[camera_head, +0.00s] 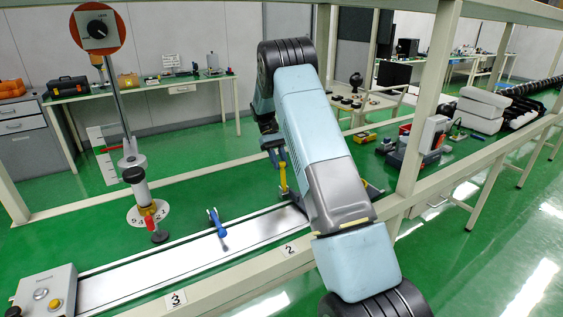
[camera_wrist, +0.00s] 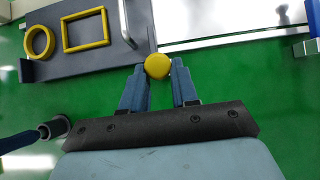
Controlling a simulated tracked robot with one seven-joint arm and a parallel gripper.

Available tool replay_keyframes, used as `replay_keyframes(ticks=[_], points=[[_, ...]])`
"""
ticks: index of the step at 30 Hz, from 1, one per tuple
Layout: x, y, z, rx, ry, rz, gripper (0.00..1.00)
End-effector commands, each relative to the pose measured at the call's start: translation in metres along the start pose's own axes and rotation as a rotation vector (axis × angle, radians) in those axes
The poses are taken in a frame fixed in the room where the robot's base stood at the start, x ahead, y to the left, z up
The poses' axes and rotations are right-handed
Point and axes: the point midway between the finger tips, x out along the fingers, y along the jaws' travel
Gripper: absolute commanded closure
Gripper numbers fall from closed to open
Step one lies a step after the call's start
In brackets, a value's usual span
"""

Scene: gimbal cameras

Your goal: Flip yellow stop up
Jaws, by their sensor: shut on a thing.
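The yellow stop (camera_head: 283,179) is at the far end of the metal rail (camera_head: 180,256), partly hidden by my arm. In the wrist view its round yellow end (camera_wrist: 157,66) sits between the two blue fingertips of my gripper (camera_wrist: 158,75), which is shut on it. In the head view my gripper (camera_head: 281,163) reaches down to the stop from above. The stop looks roughly upright there; its exact tilt and its base are hard to make out.
A blue stop (camera_head: 217,222) stands on the rail to the left. A dark plate (camera_wrist: 85,40) with a yellow ring and a yellow rectangle lies beside the gripper. A post with a red dial (camera_head: 97,29) and a grey control box (camera_head: 46,294) stand at left.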

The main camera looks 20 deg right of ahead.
Motion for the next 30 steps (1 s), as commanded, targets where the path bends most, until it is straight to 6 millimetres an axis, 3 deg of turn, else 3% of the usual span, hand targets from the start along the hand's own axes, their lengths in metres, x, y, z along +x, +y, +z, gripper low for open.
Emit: replay_keyframes(ticks=[16,17,24,30], points=[[0.0004,0.0000,-0.0046,-0.002,0.011,-0.004,1.00],[0.0003,0.0001,-0.0046,-0.002,0.011,-0.004,0.69],[0.0008,0.0037,-0.0023,0.003,0.007,-0.006,0.47],[0.0010,0.0049,-0.0014,0.005,0.005,-0.007,0.47]])
